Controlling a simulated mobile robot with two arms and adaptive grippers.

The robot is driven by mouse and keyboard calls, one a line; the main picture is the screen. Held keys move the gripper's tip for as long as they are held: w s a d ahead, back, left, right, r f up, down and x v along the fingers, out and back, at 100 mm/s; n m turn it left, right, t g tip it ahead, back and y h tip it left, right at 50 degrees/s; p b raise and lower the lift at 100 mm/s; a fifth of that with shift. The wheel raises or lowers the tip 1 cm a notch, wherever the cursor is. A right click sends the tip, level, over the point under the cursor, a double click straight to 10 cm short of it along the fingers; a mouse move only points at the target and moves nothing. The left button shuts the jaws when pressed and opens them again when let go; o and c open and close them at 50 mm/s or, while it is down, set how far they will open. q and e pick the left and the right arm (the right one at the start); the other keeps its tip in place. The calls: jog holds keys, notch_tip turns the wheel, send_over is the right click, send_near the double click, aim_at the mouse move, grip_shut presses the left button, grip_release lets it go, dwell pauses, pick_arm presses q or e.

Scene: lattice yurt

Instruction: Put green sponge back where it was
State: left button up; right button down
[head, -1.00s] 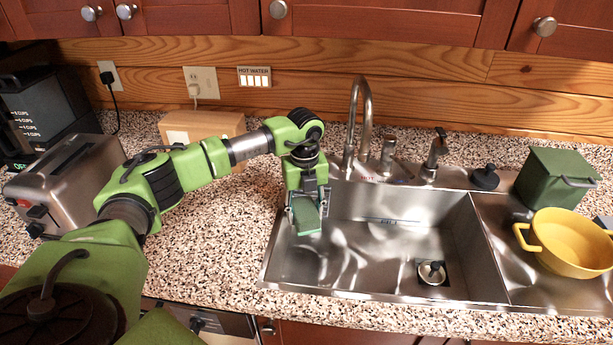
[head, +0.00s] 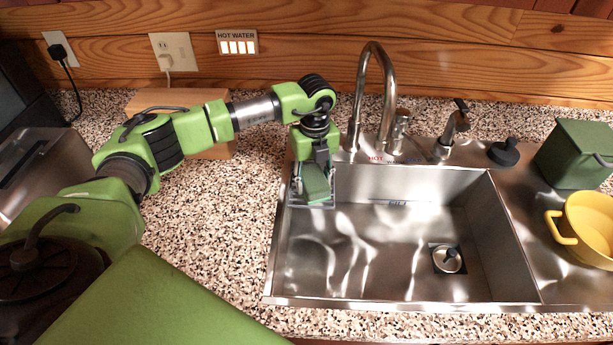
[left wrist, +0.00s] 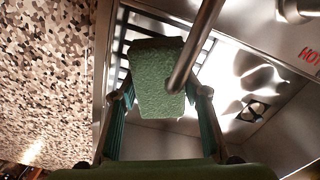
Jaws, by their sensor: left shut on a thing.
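The green sponge (head: 316,186) is between the fingers of my left gripper (head: 314,190), at the upper left corner of the sink (head: 360,240). It also shows in the left wrist view (left wrist: 153,82), with a finger on either side. My left gripper points down and is shut on the sponge. A slatted metal holder (left wrist: 122,48) shows behind the sponge at the sink's left wall. I cannot tell whether the sponge touches it. My right gripper is not in view.
The curved faucet (head: 390,85) rises just right of my gripper and crosses the left wrist view. A green canister (head: 575,155) and a yellow pot (head: 590,228) stand on the right. A drain plug (head: 447,259) lies in the otherwise clear basin.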

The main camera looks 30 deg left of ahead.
aim_at(313, 176)
pick_arm(q)
jog(key=shift+w+a+f, duration=0.2)
jog(key=shift+a+f, duration=0.05)
jog(key=shift+a, duration=0.2)
jog(key=o, duration=1)
jog(key=shift+d+r, duration=0.1)
jog(key=shift+d, duration=0.1)
jog(key=shift+s+d+r, duration=0.15)
jog(key=shift+d, duration=0.15)
jog(key=shift+a, duration=0.2)
jog(key=shift+r, duration=0.15)
notch_tip(313, 176, up, 11)
jog(key=b, duration=0.3)
jog(key=shift+f, duration=0.2)
jog(key=shift+r, duration=0.5)
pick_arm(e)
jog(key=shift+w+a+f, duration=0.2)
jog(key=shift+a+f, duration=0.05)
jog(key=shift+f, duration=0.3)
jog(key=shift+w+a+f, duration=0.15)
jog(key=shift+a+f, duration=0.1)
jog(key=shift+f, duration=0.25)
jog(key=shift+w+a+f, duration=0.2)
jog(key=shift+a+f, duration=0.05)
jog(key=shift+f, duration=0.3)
